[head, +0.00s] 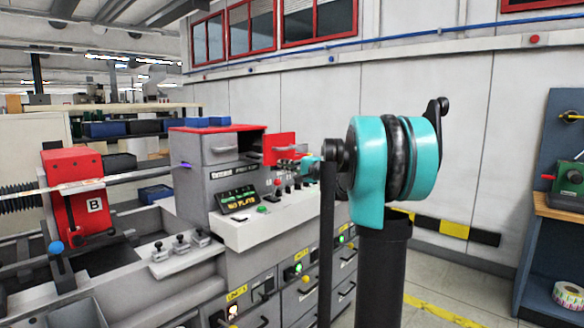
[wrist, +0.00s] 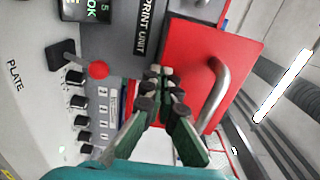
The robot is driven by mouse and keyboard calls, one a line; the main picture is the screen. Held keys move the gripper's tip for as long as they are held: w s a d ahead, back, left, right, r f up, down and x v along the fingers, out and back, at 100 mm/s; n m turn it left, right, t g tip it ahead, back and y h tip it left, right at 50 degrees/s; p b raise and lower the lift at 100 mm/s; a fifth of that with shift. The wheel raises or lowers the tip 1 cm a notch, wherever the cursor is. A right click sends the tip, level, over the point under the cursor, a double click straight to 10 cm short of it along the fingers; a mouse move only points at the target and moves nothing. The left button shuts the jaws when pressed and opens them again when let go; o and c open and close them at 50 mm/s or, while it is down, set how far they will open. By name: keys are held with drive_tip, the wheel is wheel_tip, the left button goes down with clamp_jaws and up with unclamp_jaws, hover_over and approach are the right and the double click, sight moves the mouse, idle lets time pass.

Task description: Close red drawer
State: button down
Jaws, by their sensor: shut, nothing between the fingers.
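The red drawer front (head: 280,147) is on the upper part of the grey print unit (head: 222,152). Beside it in the head view is a dark opening under the unit's red top. In the wrist view the red front (wrist: 232,62) carries a grey bar handle (wrist: 214,95). My gripper (wrist: 164,82) is shut and empty, over the edge of the red front beside the handle, not around it. I cannot tell whether the fingertips touch the front. In the head view my gripper (head: 306,165) is small and partly hidden by my arm.
Below the drawer are a control panel (head: 240,199) with a display and a row of levers with a red knob (wrist: 98,70). A red block marked B (head: 76,185) stands at left. Grey lower drawers (head: 300,295) are below. A workbench (head: 560,205) stands at far right.

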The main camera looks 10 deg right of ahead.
drive_tip(key=x, duration=1.2)
drive_tip(key=shift+d, duration=0.1)
